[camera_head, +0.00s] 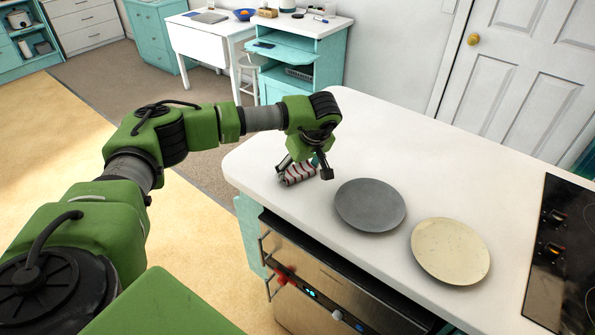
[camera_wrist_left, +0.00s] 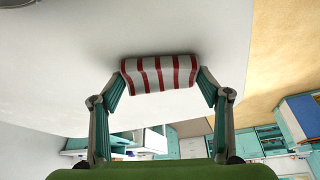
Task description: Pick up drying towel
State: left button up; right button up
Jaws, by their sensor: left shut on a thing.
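The drying towel (camera_head: 298,174) is a small rolled cloth with red and white stripes, at the left end of the white counter. In the left wrist view the towel (camera_wrist_left: 160,74) spans the gap between the two fingers. My left gripper (camera_head: 306,172) points down at the counter and is shut on the towel, one finger at each end; the fingers also show in the left wrist view (camera_wrist_left: 160,84). I cannot tell whether the towel still touches the counter. My right gripper is not in view.
A grey plate (camera_head: 370,205) and a cream plate (camera_head: 450,251) lie on the counter (camera_head: 400,150) right of the towel. A black cooktop (camera_head: 560,255) is at the far right. The counter behind the plates is clear.

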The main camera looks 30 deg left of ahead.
pick_arm(q)
jog(key=shift+r, duration=0.1)
jog(key=shift+r, duration=0.25)
notch_tip(320, 180, up, 2)
jog(key=shift+r+b, duration=0.1)
jog(key=shift+b, duration=0.3)
jog(key=s+d+r+b, duration=0.3)
jog(key=s+r+b, duration=0.1)
jog(key=s+r, duration=0.6)
jog(key=s, duration=0.3)
jog(key=shift+s, duration=0.4)
jog(key=shift+o, duration=0.4)
